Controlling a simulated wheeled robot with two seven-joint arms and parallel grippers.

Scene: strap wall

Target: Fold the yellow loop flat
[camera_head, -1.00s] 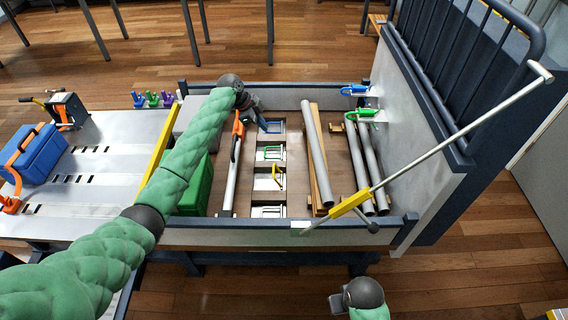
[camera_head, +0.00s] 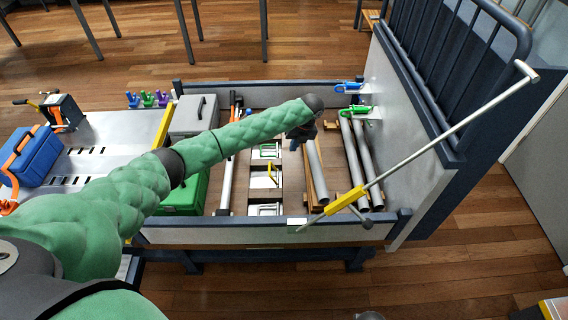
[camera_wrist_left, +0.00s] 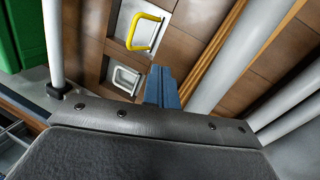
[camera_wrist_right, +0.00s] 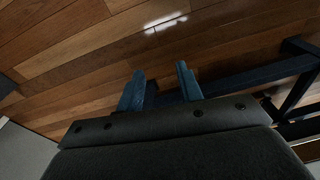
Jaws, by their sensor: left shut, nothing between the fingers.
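The yellow loop (camera_head: 271,173) is a small handle on a pale recessed plate in the cart bed's floor. In the left wrist view the yellow loop (camera_wrist_left: 146,32) stands up from its plate, beyond my fingertips. My left gripper (camera_head: 296,143) is shut and empty, over the bed to the right of the row of loops, apart from the yellow loop. Its closed blue fingers also show in the left wrist view (camera_wrist_left: 160,85). My right gripper (camera_wrist_right: 160,85) is open and empty, over the wooden floor.
Grey pipes (camera_head: 355,165) and wooden strips lie to the right. A green case (camera_head: 185,195) and a grey case (camera_head: 195,115) stand left. A pole with a yellow sleeve (camera_head: 345,198) crosses the front right.

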